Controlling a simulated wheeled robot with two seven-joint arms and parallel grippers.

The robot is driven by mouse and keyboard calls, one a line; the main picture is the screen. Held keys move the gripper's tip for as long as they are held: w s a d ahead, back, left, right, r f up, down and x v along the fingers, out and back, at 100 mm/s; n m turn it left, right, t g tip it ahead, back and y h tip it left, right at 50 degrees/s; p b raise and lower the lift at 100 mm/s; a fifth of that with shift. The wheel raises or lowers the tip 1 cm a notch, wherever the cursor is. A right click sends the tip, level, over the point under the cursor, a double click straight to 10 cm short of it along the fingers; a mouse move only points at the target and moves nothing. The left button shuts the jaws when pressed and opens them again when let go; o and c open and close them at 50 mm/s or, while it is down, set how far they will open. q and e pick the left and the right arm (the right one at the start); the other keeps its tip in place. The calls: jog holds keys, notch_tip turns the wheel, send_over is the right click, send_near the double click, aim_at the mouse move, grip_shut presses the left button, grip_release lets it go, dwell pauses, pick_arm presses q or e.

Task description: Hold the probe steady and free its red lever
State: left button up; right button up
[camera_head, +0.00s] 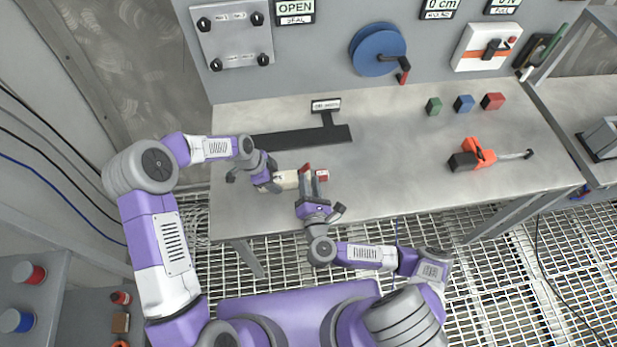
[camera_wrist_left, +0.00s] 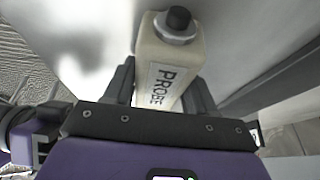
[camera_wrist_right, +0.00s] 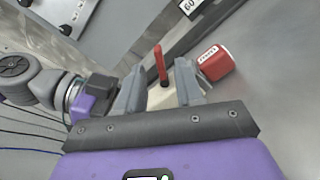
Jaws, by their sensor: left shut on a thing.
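The probe (camera_head: 288,180) is a cream block above the front of the steel bench. The left wrist view shows its PROBE label (camera_wrist_left: 163,82) and a black knob on a metal collar at one end. My left gripper (camera_head: 273,182) is shut on the probe, a finger on each side. The red lever (camera_wrist_right: 160,64) stands up from the probe's cream body in the right wrist view. My right gripper (camera_wrist_right: 159,88) is open, its fingers on either side of the lever and apart from it. A red piece with a white label (camera_wrist_right: 216,62) sits just beyond the right finger.
A black T-shaped marking (camera_head: 300,137) lies on the bench behind the probe. An orange and black tool (camera_head: 474,155) and small green, blue and red blocks (camera_head: 464,103) lie to the right. A blue reel (camera_head: 377,50) is on the back panel. The bench middle is clear.

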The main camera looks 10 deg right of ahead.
pick_arm(q)
jog(key=o, duration=1.2)
jog(key=shift+o, duration=0.2)
jog(key=shift+r, duration=0.1)
